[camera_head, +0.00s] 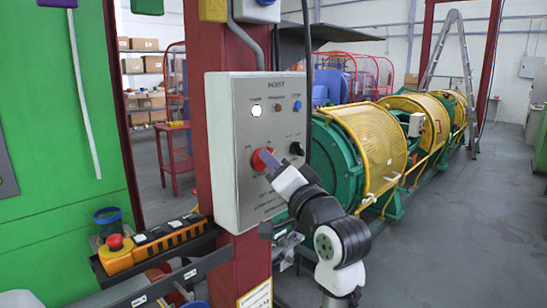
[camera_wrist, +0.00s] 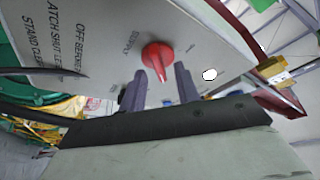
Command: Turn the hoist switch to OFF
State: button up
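The grey control box (camera_head: 222,165) is fixed to a dark red post and carries a red rotary knob (camera_head: 262,160), which looks like the hoist switch. Its lettering is too small to read surely. In the wrist view the red knob (camera_wrist: 157,55) has a raised grip bar pointing down the picture, between the two fingers. My gripper (camera_head: 279,167) is right at the panel front. In the wrist view my gripper (camera_wrist: 159,71) is open, one finger on each side of the knob's lower end, with gaps showing. I cannot tell whether either finger touches it.
A black knob (camera_head: 296,148) sits right of the red one. A lit white lamp (camera_head: 256,110) and a blue lamp (camera_head: 297,106) are above. An orange-and-black pendant with a red button (camera_head: 115,241) lies below left. The green and yellow strander (camera_head: 370,145) stands behind; floor at right is clear.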

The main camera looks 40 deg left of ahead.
jog(key=shift+w+a+r, duration=0.1)
jog(key=shift+w+a, duration=0.05)
jog(key=shift+a, duration=0.15)
grip_shut()
jog(key=shift+n+b, duration=0.5)
jog(key=shift+b, duration=0.05)
jog(key=n+g+b, duration=0.4)
jog(key=n, duration=0.4)
jog(key=n+g+b, duration=0.3)
jog(key=n+b, duration=0.1)
jog(key=n, duration=0.4)
jog(key=n+g+y+b, duration=0.1)
jog(key=n+g+b, duration=0.3)
jog(key=n, duration=0.4)
jog(key=shift+w+g, duration=0.2)
jog(key=shift+g, duration=0.1)
jog(key=shift+n, duration=0.3)
